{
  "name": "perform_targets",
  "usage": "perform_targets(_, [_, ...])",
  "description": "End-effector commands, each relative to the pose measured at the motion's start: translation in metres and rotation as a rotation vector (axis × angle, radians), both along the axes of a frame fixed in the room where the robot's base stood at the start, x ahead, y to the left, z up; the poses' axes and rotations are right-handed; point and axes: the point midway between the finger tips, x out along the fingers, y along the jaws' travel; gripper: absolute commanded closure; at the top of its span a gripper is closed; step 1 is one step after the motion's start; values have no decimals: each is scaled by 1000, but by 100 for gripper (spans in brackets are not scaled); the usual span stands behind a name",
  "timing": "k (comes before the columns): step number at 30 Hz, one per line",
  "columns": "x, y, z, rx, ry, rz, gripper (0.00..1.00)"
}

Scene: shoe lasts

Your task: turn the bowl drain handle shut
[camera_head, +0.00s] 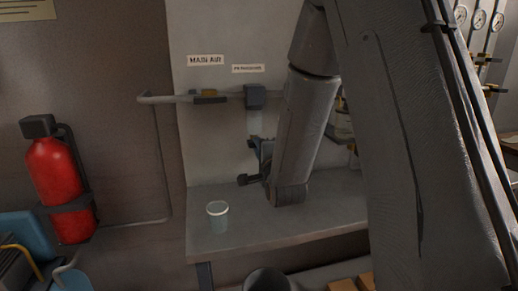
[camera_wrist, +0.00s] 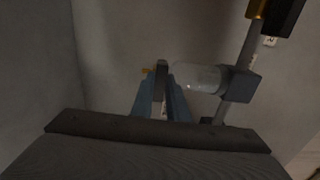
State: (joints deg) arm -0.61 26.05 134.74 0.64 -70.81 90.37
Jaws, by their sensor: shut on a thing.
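The clear bowl (camera_wrist: 197,77) hangs under a grey filter head (camera_wrist: 240,86), which also shows on the pipe in the head view (camera_head: 255,96). In the wrist view, the dark drain handle (camera_wrist: 161,76) is at the bowl's lower end, with a small yellow part beside it. My gripper (camera_wrist: 162,88) has its two blue fingers closed on either side of the handle. In the head view my gripper (camera_head: 262,150) is just below the bowl (camera_head: 253,124), partly hidden by my arm. The handle's exact angle is hard to tell.
A translucent cup (camera_head: 218,217) stands on the grey shelf (camera_head: 225,243) below, left of my arm. The pipe (camera_head: 180,98) runs along the wall panel under the MAIN AIR label (camera_head: 206,60). A red extinguisher (camera_head: 57,180) hangs at left. My arm hides the right side.

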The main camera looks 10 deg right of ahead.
Motion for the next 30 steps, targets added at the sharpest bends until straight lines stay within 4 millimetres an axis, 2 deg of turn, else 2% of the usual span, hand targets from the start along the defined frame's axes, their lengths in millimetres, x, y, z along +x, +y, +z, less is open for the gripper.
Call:
perform_targets(11, [0, -1, 0, 7, 0, -2, 100])
perform_targets(12, [0, -1, 0, 7, 0, -2, 84])
perform_targets(15, [0, -1, 0, 6, 0, -1, 67])
perform_targets(25, [-2, 0, 0, 5, 0, 0, 67])
perform_targets(30, [-20, 0, -1, 5, 0, 0, 67])
